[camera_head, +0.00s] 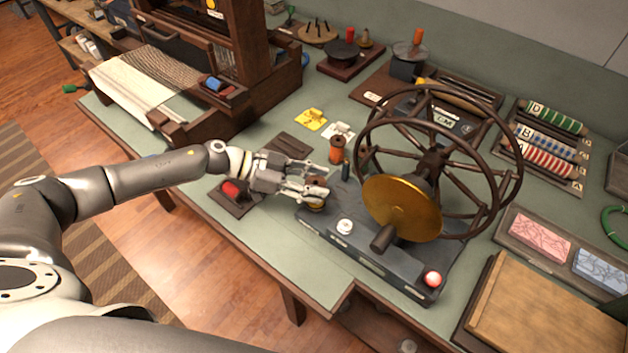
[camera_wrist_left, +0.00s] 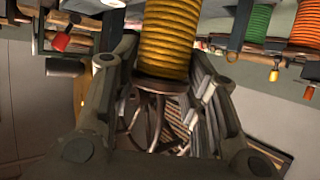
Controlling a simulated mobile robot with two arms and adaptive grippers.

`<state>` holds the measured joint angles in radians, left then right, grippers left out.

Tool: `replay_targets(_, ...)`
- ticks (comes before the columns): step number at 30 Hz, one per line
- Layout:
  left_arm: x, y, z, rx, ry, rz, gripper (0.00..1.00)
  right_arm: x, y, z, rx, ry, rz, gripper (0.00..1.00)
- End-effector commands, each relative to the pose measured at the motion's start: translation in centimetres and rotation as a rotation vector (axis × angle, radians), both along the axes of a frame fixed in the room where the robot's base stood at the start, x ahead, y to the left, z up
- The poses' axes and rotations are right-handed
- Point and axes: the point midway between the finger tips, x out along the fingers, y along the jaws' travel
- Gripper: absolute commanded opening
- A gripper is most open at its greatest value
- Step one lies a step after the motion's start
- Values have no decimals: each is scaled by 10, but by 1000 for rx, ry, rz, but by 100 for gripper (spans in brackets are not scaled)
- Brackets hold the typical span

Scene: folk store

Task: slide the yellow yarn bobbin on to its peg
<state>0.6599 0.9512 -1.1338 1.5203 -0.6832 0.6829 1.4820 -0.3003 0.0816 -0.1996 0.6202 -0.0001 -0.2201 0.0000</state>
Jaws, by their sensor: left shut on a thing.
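The yellow yarn bobbin (camera_wrist_left: 167,40) fills the top middle of the left wrist view, between the two fingers. In the head view only a small yellow part of it (camera_head: 316,205) shows below the fingertips. My left gripper (camera_head: 314,190) is shut on it, at the left end of the dark base (camera_head: 375,255) of the wheel machine. I cannot make out the bobbin's peg; the gripper and bobbin may hide it. I cannot tell whether the bobbin touches the base. My right gripper is not in view.
A large spoked wheel (camera_head: 508,160) with a brass disc (camera_head: 400,208) stands right of the gripper. An orange bobbin (camera_head: 337,149) stands just behind it. A white knob (camera_head: 345,226) and red button (camera_head: 432,279) are on the base. The green tabletop (camera_head: 265,245) in front is clear.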

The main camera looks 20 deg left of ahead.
Motion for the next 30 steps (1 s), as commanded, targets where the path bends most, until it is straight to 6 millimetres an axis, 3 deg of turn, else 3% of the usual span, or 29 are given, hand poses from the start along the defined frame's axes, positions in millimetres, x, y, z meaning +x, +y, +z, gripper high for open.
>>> replay_targets(21,0,0,-30,-1,0,0,15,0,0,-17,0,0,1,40)
replay_targets(30,0,0,-33,-1,-1,-1,15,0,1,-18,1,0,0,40)
